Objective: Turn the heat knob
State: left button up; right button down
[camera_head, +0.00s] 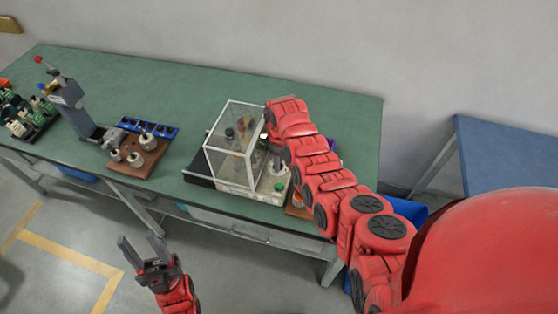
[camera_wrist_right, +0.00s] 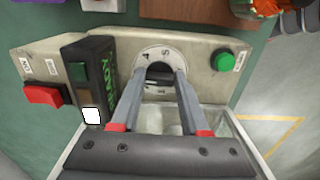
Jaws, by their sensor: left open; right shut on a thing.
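The heat knob (camera_wrist_right: 158,73) is a dark knob inside a white numbered dial (camera_wrist_right: 152,54) on a light panel, in the right wrist view. My right gripper (camera_wrist_right: 160,84) has its two fingers around the knob and is shut on it. In the head view my right arm reaches over the machine with the clear white-framed box (camera_head: 232,145), and hides its gripper and the knob. My left gripper (camera_head: 143,254) is open and empty, in front of the table and well away from the machine.
The panel also has a green button (camera_wrist_right: 222,60), a red switch (camera_wrist_right: 43,95) and a dark display block (camera_wrist_right: 92,75). On the green table (camera_head: 190,88) stand a brown board (camera_head: 137,158) with metal parts, a blue tray (camera_head: 150,127) and a grey press (camera_head: 76,108).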

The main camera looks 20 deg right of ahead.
jog(key=m+b, duration=0.6)
jog(key=b, duration=0.1)
jog(key=shift+f, duration=0.2)
jog(key=shift+a+r+m+b, duration=0.1)
jog(key=shift+m+b, duration=0.6)
jog(key=shift+s+r+m+b, duration=0.15)
jog(key=shift+m+b, duration=0.15)
jog(key=shift+m, duration=0.8)
jog(key=shift+c, duration=2)
grip_release()
